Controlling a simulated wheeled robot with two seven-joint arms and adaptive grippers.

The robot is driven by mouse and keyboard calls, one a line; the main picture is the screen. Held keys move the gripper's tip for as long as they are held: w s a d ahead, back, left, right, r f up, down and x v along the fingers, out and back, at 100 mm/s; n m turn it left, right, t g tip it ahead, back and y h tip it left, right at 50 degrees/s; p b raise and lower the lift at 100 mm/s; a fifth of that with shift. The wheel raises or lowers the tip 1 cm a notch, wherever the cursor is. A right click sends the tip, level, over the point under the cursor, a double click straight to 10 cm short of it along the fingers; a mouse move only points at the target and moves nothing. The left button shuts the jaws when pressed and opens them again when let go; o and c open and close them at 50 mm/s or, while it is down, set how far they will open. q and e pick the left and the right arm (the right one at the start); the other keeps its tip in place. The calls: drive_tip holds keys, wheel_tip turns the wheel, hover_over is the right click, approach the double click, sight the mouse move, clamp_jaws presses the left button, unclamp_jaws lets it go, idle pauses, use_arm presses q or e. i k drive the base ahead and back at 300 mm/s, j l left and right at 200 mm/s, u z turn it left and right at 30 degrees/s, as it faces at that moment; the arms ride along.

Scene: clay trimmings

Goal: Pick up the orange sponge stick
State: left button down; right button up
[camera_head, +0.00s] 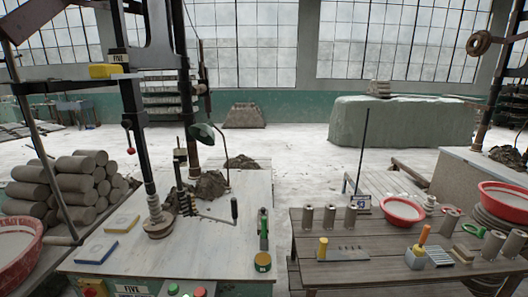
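An orange stick (424,235), which looks like the sponge stick, stands slightly tilted in a small pale block (415,259). It is near the front of the wooden table (345,275) on the right. Its lower end is hidden in or behind the block, and no sponge tip can be made out. A separate yellow-orange upright piece (323,248) stands to its left on the same table. Neither of my grippers shows in this view.
Several grey cylinders (330,217) stand near the orange stick. The left workbench (190,250) carries a tall dark press (135,120). The table's front middle is fairly clear.

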sight(418, 250)
drive_tip(key=z, duration=1.4)
